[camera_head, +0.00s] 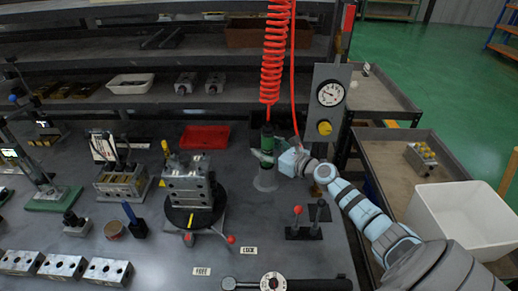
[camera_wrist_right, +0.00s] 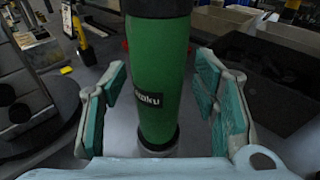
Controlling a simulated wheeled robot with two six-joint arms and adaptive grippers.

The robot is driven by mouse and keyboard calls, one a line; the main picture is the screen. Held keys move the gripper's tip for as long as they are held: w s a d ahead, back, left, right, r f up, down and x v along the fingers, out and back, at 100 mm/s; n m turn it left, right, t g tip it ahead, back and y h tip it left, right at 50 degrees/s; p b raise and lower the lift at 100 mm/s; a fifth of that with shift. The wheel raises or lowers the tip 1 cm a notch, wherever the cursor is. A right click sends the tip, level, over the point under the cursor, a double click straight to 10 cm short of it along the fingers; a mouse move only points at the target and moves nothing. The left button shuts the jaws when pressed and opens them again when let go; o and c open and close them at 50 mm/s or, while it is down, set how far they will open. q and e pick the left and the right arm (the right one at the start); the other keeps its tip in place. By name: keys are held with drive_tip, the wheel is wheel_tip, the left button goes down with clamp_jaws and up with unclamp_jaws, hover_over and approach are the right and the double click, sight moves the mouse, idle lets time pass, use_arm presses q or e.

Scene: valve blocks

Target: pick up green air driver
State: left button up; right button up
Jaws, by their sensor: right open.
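The green air driver (camera_head: 267,138) hangs upright under a red coiled hose (camera_head: 273,60) in the head view, above a pale cylindrical holder (camera_head: 266,181). In the right wrist view the green driver (camera_wrist_right: 161,75) fills the middle, with a dark label and black bands at top and bottom. My right gripper (camera_head: 264,157) reaches in from the right at the driver's lower part. In the wrist view its two green-padded fingers (camera_wrist_right: 161,88) are open, one on each side of the driver, with visible gaps. My left gripper is not in view.
A gauge panel (camera_head: 328,96) stands just right of the driver. A valve block on a round turntable (camera_head: 190,190) is to the left. A white bin (camera_head: 462,218) is at the right.

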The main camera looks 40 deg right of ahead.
drive_tip(key=shift+w+f, duration=0.1)
drive_tip(key=shift+w, duration=0.05)
drive_tip(key=shift+s+r, duration=0.3)
drive_tip(key=shift+s, duration=0.15)
drive_tip(key=c, duration=0.9)
drive_tip(key=shift+w+a, duration=0.1)
drive_tip(key=shift+w, duration=0.05)
clamp_jaws()
